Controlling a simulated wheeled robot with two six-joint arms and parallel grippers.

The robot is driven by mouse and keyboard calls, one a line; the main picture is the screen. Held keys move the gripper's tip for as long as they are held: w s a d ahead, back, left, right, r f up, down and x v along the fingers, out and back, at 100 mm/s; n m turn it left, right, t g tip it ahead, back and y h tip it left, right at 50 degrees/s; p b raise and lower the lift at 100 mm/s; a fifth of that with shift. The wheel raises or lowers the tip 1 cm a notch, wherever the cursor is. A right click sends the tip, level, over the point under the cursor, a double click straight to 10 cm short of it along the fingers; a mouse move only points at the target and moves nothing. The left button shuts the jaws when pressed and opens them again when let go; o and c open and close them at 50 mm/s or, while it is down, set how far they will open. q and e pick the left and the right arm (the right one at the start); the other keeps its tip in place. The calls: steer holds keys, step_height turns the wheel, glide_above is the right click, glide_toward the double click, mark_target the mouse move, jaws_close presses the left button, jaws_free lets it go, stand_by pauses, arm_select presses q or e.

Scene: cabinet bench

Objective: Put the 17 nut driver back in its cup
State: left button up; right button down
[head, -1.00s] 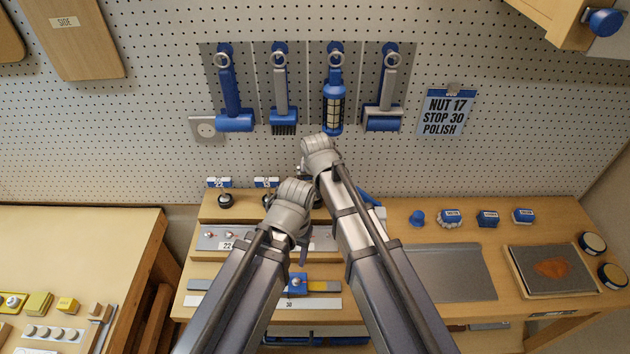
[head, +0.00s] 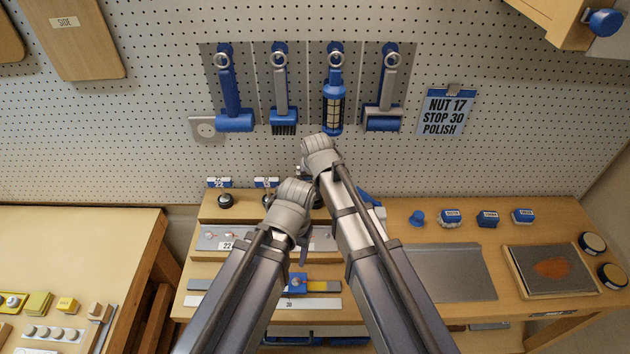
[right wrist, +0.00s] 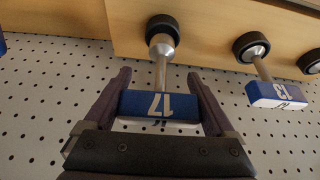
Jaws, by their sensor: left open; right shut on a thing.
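The 17 nut driver (right wrist: 158,104) has a blue block handle marked 17, a thin shaft and a wider metal end. My right gripper (right wrist: 158,88) is shut on its handle in the right wrist view. The metal end is at the mouth of a black-rimmed cup (right wrist: 160,24) in the wooden ledge; how deep it sits I cannot tell. In the head view my arms hide this driver and its cup. My left gripper (head: 303,256) is open, mostly hidden behind its own wrist, low over the bench and away from the driver.
The 22 driver (head: 225,200) stands at the ledge's left end. A note (head: 446,112) reads NUT 17, STOP 30, POLISH. A blue stop block (head: 297,284) sits on a rail. A grey plate (head: 450,272) lies right of my arms.

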arm_select(q)
steer(key=shift+f+b, duration=1.35)
steer(key=shift+f, duration=0.05)
arm_select(e)
steer(key=shift+f, duration=1.4)
jaws_free()
arm_select(q)
steer(key=shift+r, duration=0.15)
arm_select(e)
steer(key=shift+r, duration=0.15)
arm_select(q)
step_height(320, 180, up, 7)
steer(key=p, duration=0.7)
arm_select(e)
steer(key=v, duration=0.7)
steer(key=shift+s+r, duration=0.25)
